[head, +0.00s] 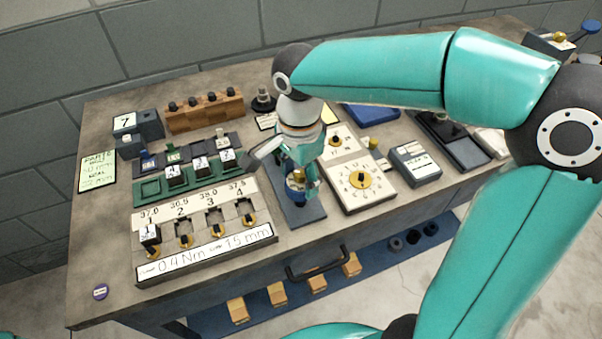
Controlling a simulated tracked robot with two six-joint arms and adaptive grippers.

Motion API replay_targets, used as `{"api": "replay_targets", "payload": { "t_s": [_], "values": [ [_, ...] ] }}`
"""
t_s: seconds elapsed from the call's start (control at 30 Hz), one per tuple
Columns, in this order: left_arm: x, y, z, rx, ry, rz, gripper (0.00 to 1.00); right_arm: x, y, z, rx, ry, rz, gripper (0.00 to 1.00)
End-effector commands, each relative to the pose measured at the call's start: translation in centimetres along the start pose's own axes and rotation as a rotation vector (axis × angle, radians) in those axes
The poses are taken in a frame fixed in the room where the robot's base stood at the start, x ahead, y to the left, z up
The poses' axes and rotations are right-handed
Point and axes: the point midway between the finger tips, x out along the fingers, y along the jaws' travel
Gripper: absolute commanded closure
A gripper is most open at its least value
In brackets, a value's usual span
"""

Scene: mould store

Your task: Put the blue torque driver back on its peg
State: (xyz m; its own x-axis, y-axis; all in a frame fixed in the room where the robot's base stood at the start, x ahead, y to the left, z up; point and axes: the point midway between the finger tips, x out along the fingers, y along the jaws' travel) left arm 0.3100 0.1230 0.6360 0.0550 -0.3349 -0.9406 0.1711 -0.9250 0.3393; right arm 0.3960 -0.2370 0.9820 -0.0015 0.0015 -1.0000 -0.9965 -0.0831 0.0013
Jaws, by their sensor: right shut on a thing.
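My right gripper (288,168) comes in from the right and points down over the bench. It is shut on a small blue piece with a brassy top (296,186), which looks like the blue torque driver. The fingers and wrist hide much of it. Directly below is a dark blue-grey plate (306,214); I cannot tell whether the driver touches it. No peg can be made out clearly. My left gripper is out of view.
Left of the gripper is a numbered fixture (205,262) with several yellow-tipped knobs, and behind it a green tray (150,192). To the right are a cream dial box (359,182) and a grey box (414,166). A wooden rack (204,112) stands behind. The bench's front left is mostly clear.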

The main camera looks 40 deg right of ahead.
Motion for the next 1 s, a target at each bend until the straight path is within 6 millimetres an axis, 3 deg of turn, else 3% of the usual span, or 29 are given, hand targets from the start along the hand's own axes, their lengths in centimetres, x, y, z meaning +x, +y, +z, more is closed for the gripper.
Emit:
{"api": "replay_targets", "payload": {
  "t_s": [0.13,0.17,0.3,0.57,0.63,1.0],
  "values": [
    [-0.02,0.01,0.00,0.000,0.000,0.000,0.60,-0.04,-0.01,0.00,0.000,0.000,-0.001,0.83],
    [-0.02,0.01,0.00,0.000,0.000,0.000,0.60,-0.04,-0.01,0.00,0.000,0.000,-0.001,0.38],
    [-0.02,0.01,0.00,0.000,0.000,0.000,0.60,-0.04,-0.01,0.00,0.000,0.000,-0.001,0.14],
    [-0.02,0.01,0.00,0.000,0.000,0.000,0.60,-0.04,0.00,-0.01,0.000,0.000,-0.001,0.12],
    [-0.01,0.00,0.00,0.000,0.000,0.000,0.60,-0.01,0.01,0.00,0.000,0.000,0.000,0.00],
    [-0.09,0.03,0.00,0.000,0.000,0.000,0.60,-0.11,0.00,0.00,0.000,0.000,0.000,0.00]
  ]
}}
